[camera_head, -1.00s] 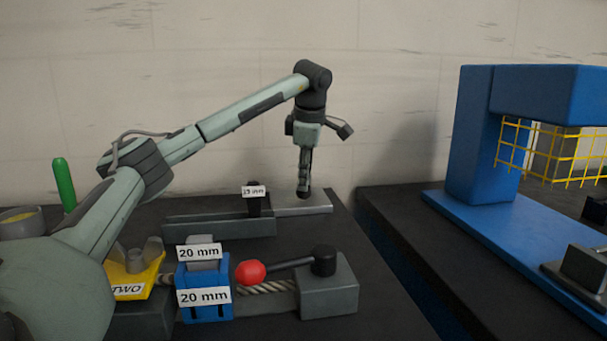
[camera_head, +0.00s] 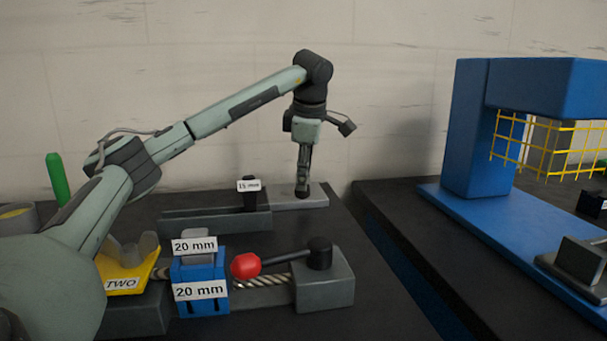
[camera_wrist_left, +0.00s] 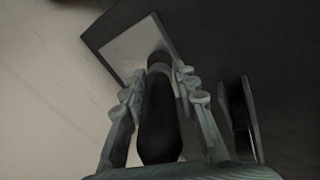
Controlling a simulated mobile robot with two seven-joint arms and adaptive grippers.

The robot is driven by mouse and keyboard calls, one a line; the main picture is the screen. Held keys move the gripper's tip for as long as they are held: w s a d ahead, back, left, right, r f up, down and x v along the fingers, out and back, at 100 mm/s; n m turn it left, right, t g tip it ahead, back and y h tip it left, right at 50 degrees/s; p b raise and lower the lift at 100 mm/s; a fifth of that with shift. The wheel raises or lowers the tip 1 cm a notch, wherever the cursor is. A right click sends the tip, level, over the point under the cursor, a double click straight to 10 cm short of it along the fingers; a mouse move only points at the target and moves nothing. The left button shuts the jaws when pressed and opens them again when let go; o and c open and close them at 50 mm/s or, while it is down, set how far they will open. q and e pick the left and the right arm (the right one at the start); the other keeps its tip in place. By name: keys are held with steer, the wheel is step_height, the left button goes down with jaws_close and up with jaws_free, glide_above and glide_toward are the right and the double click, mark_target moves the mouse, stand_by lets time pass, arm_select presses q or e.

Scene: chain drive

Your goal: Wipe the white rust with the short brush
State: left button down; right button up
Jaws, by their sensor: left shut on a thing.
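My left gripper (camera_head: 303,180) points down at the back right of the dark table. In the left wrist view, my left gripper (camera_wrist_left: 160,95) is shut on a black, rounded handle (camera_wrist_left: 159,120), which I take for the short brush. The brush's dark lower end (camera_head: 302,193) meets or hovers just over a light grey plate (camera_head: 312,199). The plate also shows in the left wrist view (camera_wrist_left: 125,47). White rust cannot be told apart from the plate's pale surface. My right gripper is not in view.
A grey channel with a "15 mm" tag (camera_head: 248,185) lies left of the plate. In front are a blue block labelled "20 mm" (camera_head: 201,291), a red-knobbed lever (camera_head: 245,265) and a yellow "TWO" holder (camera_head: 122,284). A blue press (camera_head: 476,135) with yellow mesh stands right, beyond a gap.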

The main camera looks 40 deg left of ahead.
arm_select(q)
step_height(320, 180, up, 3)
steer(key=shift+r+p, duration=0.1)
steer(key=shift+p, duration=0.4)
steer(key=shift+r, duration=1.3)
steer(key=shift+r, duration=1.5)
